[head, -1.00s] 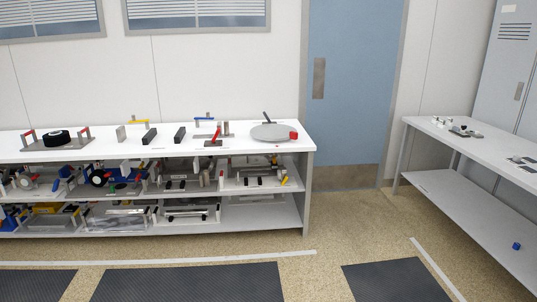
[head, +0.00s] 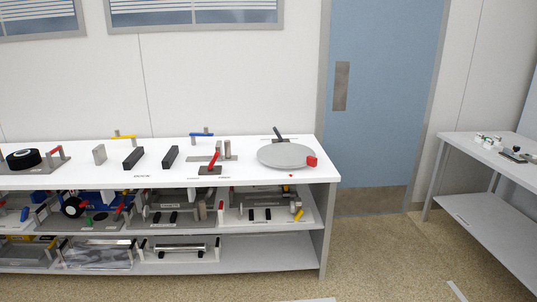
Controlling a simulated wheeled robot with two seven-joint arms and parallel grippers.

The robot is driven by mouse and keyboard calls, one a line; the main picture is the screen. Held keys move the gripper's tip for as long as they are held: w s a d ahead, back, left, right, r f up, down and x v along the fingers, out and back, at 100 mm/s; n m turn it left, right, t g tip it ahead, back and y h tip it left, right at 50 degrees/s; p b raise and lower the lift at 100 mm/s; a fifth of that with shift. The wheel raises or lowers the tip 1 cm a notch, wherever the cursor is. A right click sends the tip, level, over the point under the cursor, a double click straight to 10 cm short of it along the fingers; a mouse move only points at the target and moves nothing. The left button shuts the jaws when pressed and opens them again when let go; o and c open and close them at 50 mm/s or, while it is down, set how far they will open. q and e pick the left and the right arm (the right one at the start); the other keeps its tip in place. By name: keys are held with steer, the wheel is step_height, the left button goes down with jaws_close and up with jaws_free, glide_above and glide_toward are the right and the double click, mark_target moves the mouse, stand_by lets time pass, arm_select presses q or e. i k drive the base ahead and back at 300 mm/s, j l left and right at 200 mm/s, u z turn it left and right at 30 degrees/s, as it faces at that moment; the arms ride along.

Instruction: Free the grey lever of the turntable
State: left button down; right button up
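The turntable is a round light grey disc (head: 286,156) on the right end of the white bench top. A red block (head: 311,161) sits at the disc's right front edge. A dark grey lever (head: 278,133) stands tilted behind the disc, and its lower end is partly hidden by the disc. Neither of my grippers shows in the head view.
The white bench (head: 240,178) carries several fixtures left of the turntable, including a red-handled clamp (head: 213,162) and black blocks (head: 171,157). A second table (head: 510,172) stands at the right. Open floor lies in front.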

mark_target(276, 132)
steer(key=i, duration=1.4)
steer(key=i+z, duration=0.2)
steer(key=i, duration=0.25)
steer(key=i+j+z, duration=0.15)
steer(key=i, duration=0.25)
steer(key=i+j+z, duration=0.2)
steer(key=i, duration=0.25)
steer(key=i+j+z, duration=0.15)
steer(key=i, duration=0.25)
